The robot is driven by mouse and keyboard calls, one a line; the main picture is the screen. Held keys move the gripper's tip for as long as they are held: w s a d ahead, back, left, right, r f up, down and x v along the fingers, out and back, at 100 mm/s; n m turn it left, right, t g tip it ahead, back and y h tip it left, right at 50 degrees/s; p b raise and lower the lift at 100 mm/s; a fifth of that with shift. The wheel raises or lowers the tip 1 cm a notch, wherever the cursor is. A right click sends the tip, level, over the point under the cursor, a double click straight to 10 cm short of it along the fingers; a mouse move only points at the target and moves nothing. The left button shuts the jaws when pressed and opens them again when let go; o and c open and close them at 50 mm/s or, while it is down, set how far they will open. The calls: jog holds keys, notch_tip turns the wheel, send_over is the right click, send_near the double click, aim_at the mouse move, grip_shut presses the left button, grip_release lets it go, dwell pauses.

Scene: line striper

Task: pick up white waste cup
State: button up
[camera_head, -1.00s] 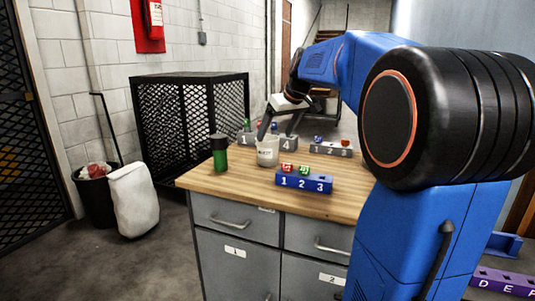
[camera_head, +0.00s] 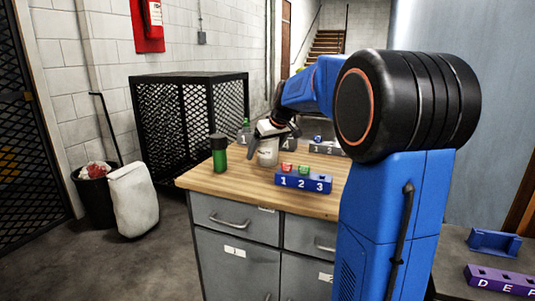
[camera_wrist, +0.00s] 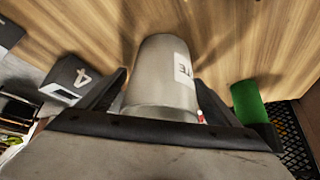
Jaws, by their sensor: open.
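The white waste cup (camera_head: 268,153) stands upright on the wooden tabletop, partly covered by my gripper in the head view. It carries a label with dark letters, partly readable in the wrist view (camera_wrist: 162,75). My gripper (camera_head: 272,144) is open, with one finger on each side of the cup.
A green bottle with a black cap (camera_head: 219,154) stands left of the cup; it also shows in the wrist view (camera_wrist: 248,102). A blue block numbered 1 2 3 (camera_head: 303,180) lies in front. Grey numbered blocks (camera_head: 326,148) are behind. The tabletop's front left (camera_head: 222,184) is clear.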

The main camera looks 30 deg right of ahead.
jog(key=shift+w+f, duration=0.15)
jog(key=shift+f, duration=0.1)
jog(key=c, duration=1.1)
jog(key=shift+c, duration=0.2)
